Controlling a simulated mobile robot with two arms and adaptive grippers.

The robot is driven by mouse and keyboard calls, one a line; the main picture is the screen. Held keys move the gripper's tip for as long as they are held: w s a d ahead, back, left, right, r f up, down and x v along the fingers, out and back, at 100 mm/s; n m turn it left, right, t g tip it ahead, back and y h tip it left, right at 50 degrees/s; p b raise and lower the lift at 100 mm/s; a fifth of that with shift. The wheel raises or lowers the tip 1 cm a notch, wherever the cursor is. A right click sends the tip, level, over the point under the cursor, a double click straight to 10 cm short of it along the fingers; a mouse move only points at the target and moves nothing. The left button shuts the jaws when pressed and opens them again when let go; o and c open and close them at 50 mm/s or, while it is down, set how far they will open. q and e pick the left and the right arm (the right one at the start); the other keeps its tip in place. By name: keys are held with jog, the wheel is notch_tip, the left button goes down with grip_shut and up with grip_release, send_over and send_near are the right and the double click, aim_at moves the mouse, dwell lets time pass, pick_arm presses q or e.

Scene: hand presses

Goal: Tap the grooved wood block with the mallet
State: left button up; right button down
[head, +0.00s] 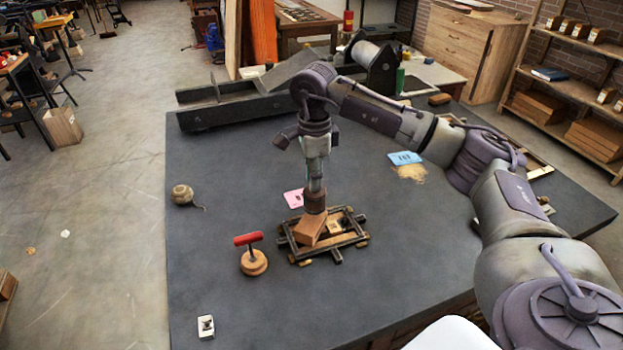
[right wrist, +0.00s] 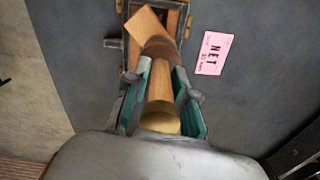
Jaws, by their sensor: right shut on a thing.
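The mallet has a pale wooden handle (right wrist: 160,95) and a darker brown round head (head: 315,202). My right gripper (head: 315,182) is shut on its handle and holds it upright, head down; its two fingers flank the handle in the right wrist view. The wood block (head: 307,231) lies skewed on the dark metal frame, directly under the mallet head. The head overlaps the block in both views; I cannot tell whether they touch. Its grooves cannot be made out. The block also shows in the right wrist view (right wrist: 149,26). My left gripper is not in view.
The metal frame (head: 337,257) lies on the dark table (head: 230,280). A red-handled round tool (head: 253,261) stands left of it. A pink card (head: 294,198) lies behind. A twine ball (head: 182,194) is further left. A blue card (head: 404,158) lies back right.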

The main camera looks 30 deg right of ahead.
dwell(0.4)
jog(key=shift+f+b, duration=0.9)
jog(key=shift+f, duration=0.25)
jog(key=shift+r+p, duration=1.05)
jog(key=shift+r, duration=0.5)
jog(key=shift+r+p, duration=1.1)
jog(key=shift+r, duration=0.5)
jog(key=shift+f, duration=0.1)
